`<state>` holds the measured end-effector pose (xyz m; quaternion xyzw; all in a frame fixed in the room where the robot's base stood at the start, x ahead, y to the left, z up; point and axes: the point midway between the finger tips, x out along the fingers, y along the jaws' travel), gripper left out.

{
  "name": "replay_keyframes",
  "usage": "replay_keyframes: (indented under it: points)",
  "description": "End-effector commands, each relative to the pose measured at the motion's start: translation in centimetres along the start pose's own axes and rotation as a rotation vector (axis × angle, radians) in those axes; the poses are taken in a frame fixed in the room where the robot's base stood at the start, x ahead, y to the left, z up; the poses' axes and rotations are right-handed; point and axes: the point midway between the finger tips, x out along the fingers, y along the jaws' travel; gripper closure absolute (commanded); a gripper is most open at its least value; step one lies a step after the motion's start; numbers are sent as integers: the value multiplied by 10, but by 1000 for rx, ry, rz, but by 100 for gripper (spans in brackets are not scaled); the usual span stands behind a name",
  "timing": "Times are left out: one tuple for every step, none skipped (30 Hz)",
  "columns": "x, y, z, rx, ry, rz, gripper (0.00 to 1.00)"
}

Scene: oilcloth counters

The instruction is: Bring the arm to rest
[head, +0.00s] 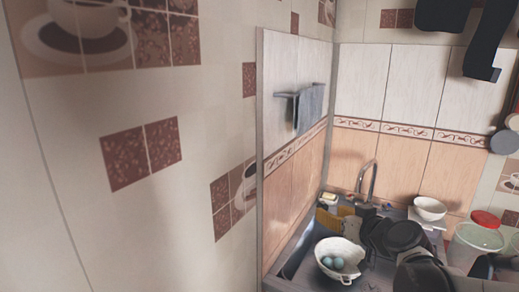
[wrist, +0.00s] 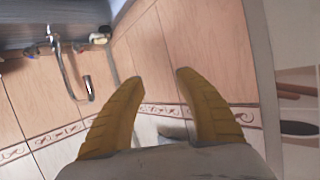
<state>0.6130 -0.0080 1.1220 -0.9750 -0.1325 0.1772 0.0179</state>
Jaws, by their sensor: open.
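My gripper (head: 322,217) shows small in the head view, its yellow fingers pointing left above the counter by the sink corner. My dark arm reaches it from the lower right. In the wrist view the two ribbed yellow fingers of my gripper (wrist: 160,88) stand apart with nothing between them. Beyond them is the tiled wall.
A tap (head: 368,182) stands behind the gripper; it also shows in the wrist view (wrist: 66,68). A white bowl (head: 335,246) with bluish round things sits in front. Another bowl (head: 430,208) and a red-lidded tub (head: 478,238) are right. A grey towel (head: 309,107) hangs left.

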Motion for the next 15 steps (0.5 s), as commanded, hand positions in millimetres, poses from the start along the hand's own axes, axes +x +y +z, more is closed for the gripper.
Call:
replay_keyframes:
  points:
    - [-18,-21,10,4,-61,-16,59]
    - [-28,-32,17,9,-102,-21,59]
    - [-43,-43,28,16,-155,-21,59]
    - [-54,-51,36,22,-194,-18,59]
    - [-66,-58,45,28,-235,-11,59]
    - [-82,-65,58,36,-287,2,59]
    - [-94,-70,68,41,-325,15,59]
    - [-106,-72,78,46,-361,32,59]
    - [-122,-76,91,54,-406,56,59]
    - [-133,-77,100,58,-436,77,59]
    - [-144,-77,109,63,-463,99,59]
    - [-157,-76,119,68,-494,127,59]
    - [-165,-76,126,73,-514,149,59]
    - [-173,-74,132,76,-531,168,59]
    - [-182,-73,139,79,-549,192,59]
